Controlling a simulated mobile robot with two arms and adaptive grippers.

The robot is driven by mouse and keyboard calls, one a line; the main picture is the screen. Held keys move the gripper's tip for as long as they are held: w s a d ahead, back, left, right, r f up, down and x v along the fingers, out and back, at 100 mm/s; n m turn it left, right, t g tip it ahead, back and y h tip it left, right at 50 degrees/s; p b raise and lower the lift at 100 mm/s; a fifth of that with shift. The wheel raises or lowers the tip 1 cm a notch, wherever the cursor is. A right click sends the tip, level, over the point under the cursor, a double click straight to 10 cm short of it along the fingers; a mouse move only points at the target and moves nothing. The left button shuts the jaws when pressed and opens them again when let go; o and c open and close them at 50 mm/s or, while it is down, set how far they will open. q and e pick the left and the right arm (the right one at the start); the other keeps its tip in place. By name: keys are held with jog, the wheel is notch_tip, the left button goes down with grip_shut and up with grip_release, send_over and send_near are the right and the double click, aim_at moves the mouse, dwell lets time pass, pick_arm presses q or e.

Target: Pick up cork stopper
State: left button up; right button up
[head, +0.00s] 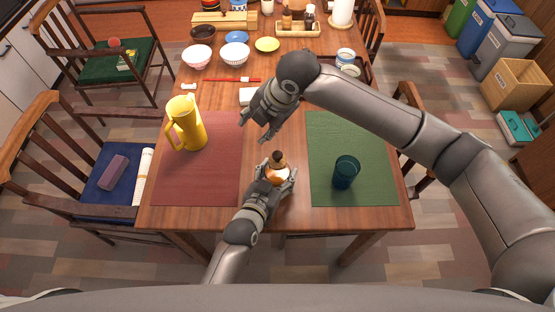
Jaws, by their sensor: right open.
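A small amber bottle (277,174) stands upright near the front of the wooden table, between the two mats. A dark brown stopper (278,156) shows at its top. My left gripper (278,177) comes from the front, with its fingers around the bottle's sides and closed on it. Its lower part is partly hidden by the gripper. My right gripper (254,140) is open and empty, above the table behind and left of the stopper, apart from it, with its fingers pointing down.
A yellow pitcher (187,127) stands on the red mat (215,180) at left. A dark teal cup (346,172) stands on the green mat (375,185) at right. Bowls, chopsticks (235,79) and a wooden condiment tray (298,33) lie farther back. Chairs flank the table (275,222).

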jog(key=w+d+f+t+y, duration=0.2)
jog(key=w+t+y, duration=0.1)
jog(key=w+t, duration=0.2)
jog(key=n+t+y, duration=0.4)
jog(key=n+y, duration=0.3)
jog(key=n, duration=1)
send_near(281, 157)
jog(key=x, duration=0.6)
jog(key=shift+x, duration=2.6)
